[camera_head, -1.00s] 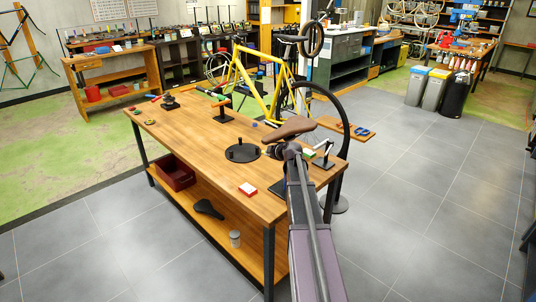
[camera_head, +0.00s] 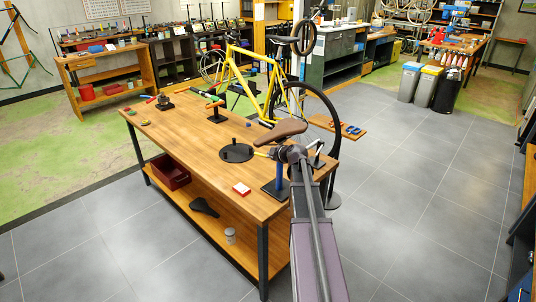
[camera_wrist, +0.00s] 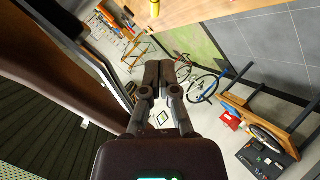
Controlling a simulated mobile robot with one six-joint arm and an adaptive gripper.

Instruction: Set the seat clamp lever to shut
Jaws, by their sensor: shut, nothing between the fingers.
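A brown saddle (camera_head: 283,131) stands on a blue post (camera_head: 279,174) near the table's right front end. A brown surface close by at the left of the wrist view (camera_wrist: 75,100) looks like part of it. My gripper (camera_wrist: 160,75) is shut and empty in the wrist view. In the head view, my wrist is just below and right of the saddle, and my fingers cannot be made out. A short yellow piece (camera_head: 261,154) sticks out left under the saddle; I cannot tell whether it is the lever. The clamp is hidden behind my arm, so its setting cannot be read.
The wooden table (camera_head: 190,160) carries a black disc (camera_head: 237,153), a red-and-white box (camera_head: 241,189) and a small stand (camera_head: 318,158) right of my wrist. A yellow bicycle (camera_head: 250,80) stands behind. The table's middle front is mostly clear.

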